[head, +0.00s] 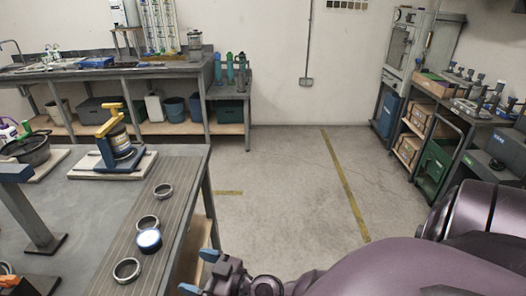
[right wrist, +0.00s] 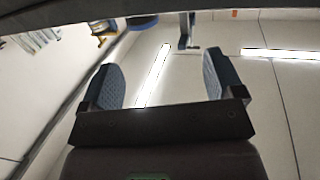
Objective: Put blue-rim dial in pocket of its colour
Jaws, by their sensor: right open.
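The blue-rim dial (head: 149,240) is a small round piece with a bright white face. It lies on the grooved grey strip along the right side of the table. Grey rings (head: 163,190), (head: 147,223) and (head: 127,270) lie along the same strip; I cannot tell their colours apart. My right gripper (head: 200,273) is at the bottom of the head view, beyond the table's right edge, apart from the dial. Its blue-tipped fingers are wide apart and empty in the right wrist view (right wrist: 165,82). A pocket in the dial's colour cannot be made out. My left gripper is not in view.
A yellow-and-blue lever frame (head: 121,150) with a jar stands on a pale board on the table. A black pan (head: 33,148) is at the left, and a grey post (head: 32,215) stands nearer. The floor right of the table is clear.

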